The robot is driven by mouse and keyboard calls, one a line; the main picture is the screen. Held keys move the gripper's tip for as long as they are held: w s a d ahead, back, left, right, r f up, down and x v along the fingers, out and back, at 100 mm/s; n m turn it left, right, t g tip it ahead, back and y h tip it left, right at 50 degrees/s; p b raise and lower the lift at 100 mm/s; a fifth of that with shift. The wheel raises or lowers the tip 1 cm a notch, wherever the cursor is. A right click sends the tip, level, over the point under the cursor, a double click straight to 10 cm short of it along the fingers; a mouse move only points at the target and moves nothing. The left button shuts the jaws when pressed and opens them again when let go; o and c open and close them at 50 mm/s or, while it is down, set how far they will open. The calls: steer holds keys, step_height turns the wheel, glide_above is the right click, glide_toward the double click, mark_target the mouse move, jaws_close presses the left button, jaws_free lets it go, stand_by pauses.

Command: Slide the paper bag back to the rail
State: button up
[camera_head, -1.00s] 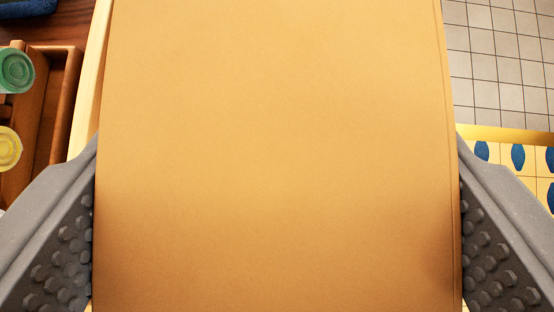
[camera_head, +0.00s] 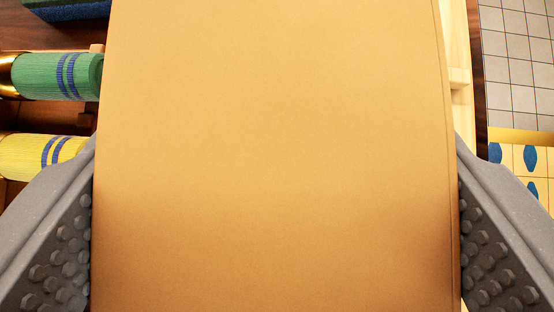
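The paper bag (camera_head: 275,150) is a plain tan-brown surface that fills the middle of the view, close to the camera. My gripper (camera_head: 276,235) has one grey studded finger at the bag's left side and one at its right side. Both fingers touch the bag's edges, and the bag sits between them. A pale wooden strip (camera_head: 460,50), possibly the rail, shows just right of the bag; the bag hides the rest of it. The bag's bottom is out of view.
At left, a green roll (camera_head: 60,77) and a yellow roll (camera_head: 40,155), both with blue stripes, lie in a wooden tray. A dark blue block (camera_head: 70,10) is at the top left. Grey floor tiles (camera_head: 518,70) and blue-patterned yellow tiles (camera_head: 525,155) show at right.

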steer(key=shift+a, duration=1.2)
steer(key=o, duration=1)
steer(key=shift+o, duration=0.2)
steer(key=b+v, duration=0.1)
steer(key=v, duration=1.2)
steer(key=shift+s+r, duration=0.2)
